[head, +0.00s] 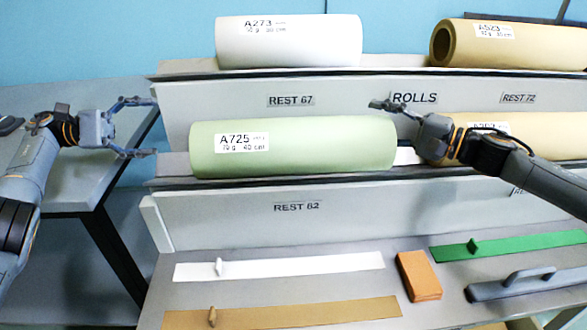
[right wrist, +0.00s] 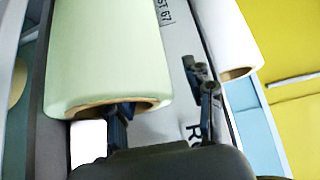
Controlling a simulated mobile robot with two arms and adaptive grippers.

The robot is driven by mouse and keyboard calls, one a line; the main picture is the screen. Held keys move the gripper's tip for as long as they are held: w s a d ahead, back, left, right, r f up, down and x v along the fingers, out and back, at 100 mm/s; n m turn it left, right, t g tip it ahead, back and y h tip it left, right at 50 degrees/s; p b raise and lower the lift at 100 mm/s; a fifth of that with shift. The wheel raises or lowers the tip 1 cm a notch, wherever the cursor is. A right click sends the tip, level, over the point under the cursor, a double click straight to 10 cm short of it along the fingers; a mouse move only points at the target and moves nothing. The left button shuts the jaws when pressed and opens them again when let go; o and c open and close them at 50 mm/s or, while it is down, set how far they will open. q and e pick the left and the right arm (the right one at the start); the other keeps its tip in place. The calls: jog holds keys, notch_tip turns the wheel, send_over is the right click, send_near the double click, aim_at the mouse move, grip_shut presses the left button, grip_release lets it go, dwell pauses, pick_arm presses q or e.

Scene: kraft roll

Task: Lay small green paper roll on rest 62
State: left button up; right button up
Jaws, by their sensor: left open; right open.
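The small green paper roll (head: 292,147), labelled A725, lies lengthwise on the middle shelf, above a board label that looks like REST 62 (head: 297,207). My left gripper (head: 152,128) is open and empty, just left of the roll's left end, apart from it. My right gripper (head: 390,115) is open at the roll's right end. In the right wrist view, one finger is at the core opening of the green roll (right wrist: 108,55); the other finger stands outside it. I cannot tell whether either finger touches the roll. The roll's underside is hidden.
A white roll (head: 288,40) lies on the upper shelf above REST 67, with a brown roll (head: 510,44) to its right. Another brown roll (head: 535,133) lies behind my right arm. Paper strips, an orange block (head: 418,276) and a grey handled bar (head: 525,283) lie in front.

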jog(key=shift+o, duration=0.4)
jog(key=o, duration=0.7)
jog(key=shift+w+r, duration=0.1)
jog(key=shift+r, duration=5.05)
